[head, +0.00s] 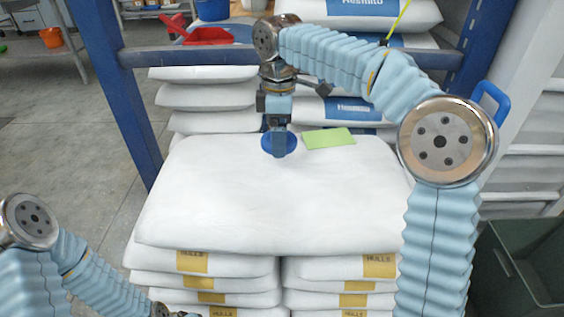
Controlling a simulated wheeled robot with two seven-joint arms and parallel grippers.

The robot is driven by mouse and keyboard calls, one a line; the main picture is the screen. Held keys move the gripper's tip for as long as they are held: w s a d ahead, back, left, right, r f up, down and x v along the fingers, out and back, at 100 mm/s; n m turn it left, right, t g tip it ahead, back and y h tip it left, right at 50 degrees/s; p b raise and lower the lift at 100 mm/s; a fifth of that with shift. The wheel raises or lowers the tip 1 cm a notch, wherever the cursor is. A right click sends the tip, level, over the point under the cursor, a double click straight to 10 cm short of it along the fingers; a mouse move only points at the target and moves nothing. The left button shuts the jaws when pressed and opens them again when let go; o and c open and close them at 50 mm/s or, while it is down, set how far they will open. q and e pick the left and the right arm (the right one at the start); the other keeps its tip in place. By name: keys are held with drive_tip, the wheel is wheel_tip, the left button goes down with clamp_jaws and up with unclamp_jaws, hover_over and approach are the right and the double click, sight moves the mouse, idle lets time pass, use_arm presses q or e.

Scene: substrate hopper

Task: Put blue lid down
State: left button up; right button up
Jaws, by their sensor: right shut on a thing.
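The round blue lid (266,144) is at the far part of the top white sack (230,205). My right gripper (279,152) points down over the lid and is shut on it, its fingers hiding the lid's middle. I cannot tell whether the lid touches the sack or is just above it. My left arm comes in at the lower left. Its gripper is cut off by the bottom edge.
A light green card (329,138) lies just right of the lid. Stacked white sacks stand behind, between blue posts (120,100). A red scoop (200,33) is at the back. A dark green bin (520,265) stands at right. The sack's near part is clear.

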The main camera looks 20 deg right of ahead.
drive_tip(key=shift+s+d+f, duration=0.1)
drive_tip(key=shift+s+f, duration=0.3)
drive_tip(key=shift+f, duration=0.2)
wheel_tip(320, 180, down, 3)
drive_tip(key=shift+s+r+b, duration=0.1)
drive_tip(key=shift+r+b, duration=0.05)
drive_tip(key=shift+b, duration=0.6)
drive_tip(key=shift+f, duration=0.2)
drive_tip(key=shift+f, duration=0.15)
drive_tip(key=o, duration=0.8)
wheel_tip(320, 180, up, 12)
drive_tip(key=p, duration=0.4)
drive_tip(key=shift+f, duration=0.1)
drive_tip(key=shift+r, duration=0.3)
